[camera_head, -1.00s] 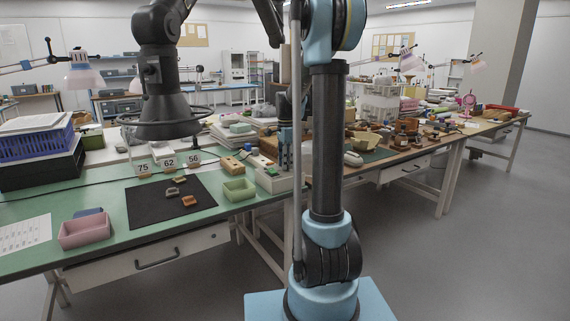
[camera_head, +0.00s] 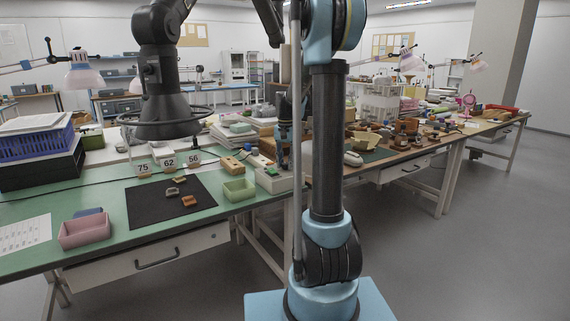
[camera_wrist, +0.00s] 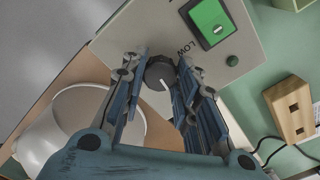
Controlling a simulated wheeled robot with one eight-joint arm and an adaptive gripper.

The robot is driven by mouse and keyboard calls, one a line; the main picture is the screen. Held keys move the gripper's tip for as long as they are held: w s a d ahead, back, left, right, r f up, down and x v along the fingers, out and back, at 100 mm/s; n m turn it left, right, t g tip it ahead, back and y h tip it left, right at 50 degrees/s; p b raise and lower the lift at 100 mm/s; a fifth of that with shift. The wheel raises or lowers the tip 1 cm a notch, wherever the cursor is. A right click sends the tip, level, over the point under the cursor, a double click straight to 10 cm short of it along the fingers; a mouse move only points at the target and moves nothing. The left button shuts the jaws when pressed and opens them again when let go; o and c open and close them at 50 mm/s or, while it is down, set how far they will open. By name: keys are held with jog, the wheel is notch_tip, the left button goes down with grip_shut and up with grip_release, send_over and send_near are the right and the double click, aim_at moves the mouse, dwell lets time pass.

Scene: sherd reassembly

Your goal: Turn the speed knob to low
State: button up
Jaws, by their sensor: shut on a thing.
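The speed knob (camera_wrist: 159,71) is a dark round knob on a pale control box (camera_wrist: 140,32). A white line shows on its lower side in the wrist view. The word LOW (camera_wrist: 185,48) is printed up and to the right of it. My gripper (camera_wrist: 160,75) is shut on the knob, one blue finger on each side. In the head view, my gripper (camera_head: 282,158) is at the control box (camera_head: 278,183) on the green bench; the knob cannot be made out there.
A wooden block with holes (camera_wrist: 292,108) and cables lie to the right. A white rounded object (camera_wrist: 70,125) is at lower left. A green tray (camera_head: 239,190) stands near the box.

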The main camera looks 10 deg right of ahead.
aim_at(286, 163)
jog(key=n, duration=0.5)
jog(key=shift+w+n, duration=0.15)
jog(key=shift+n, duration=0.15)
jog(key=n, duration=1.3)
jog(key=shift+n, duration=0.3)
jog(key=o, duration=1.1)
jog(key=shift+r, duration=0.15)
notch_tip(286, 163, up, 12)
jog(key=shift+f, duration=0.2)
